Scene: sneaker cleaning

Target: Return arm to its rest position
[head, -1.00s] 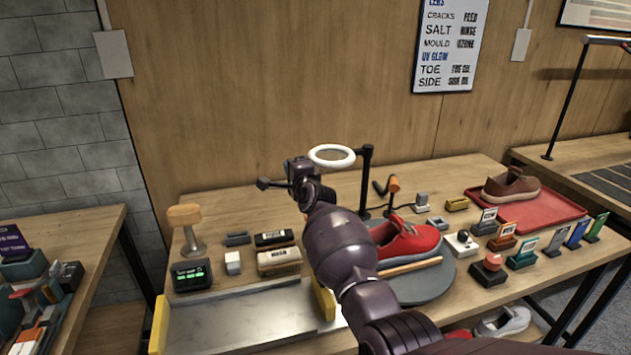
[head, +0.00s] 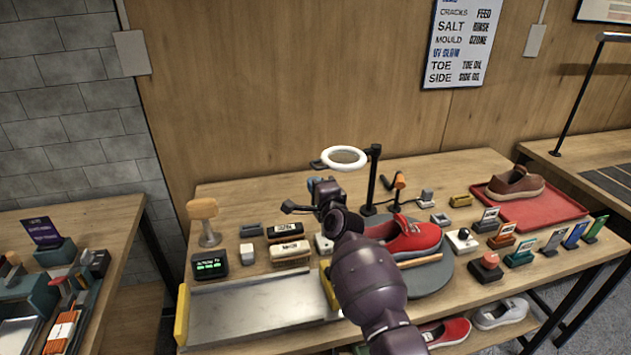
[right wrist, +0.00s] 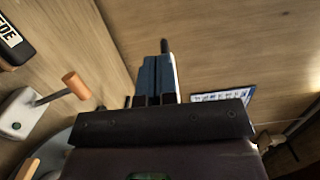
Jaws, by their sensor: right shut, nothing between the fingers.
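My dark right arm reaches up from the bottom of the head view, across the front of the workbench (head: 240,192). Its gripper (head: 318,187) is held above the bench, below the white ring of a lamp. In the right wrist view the two fingers of my right gripper (right wrist: 158,72) are pressed together, with nothing between them. My left gripper is not in view. A red sneaker (head: 418,236) rests on the round grey turntable (head: 432,278), partly hidden behind my right arm.
The white lamp ring (head: 344,158) and its black post (head: 373,180) stand close to the gripper. A grey metal tray (head: 255,312) lies left of the arm. A red tray (head: 540,212) with a brown shoe (head: 515,184) and several small labelled stands occupy the right side.

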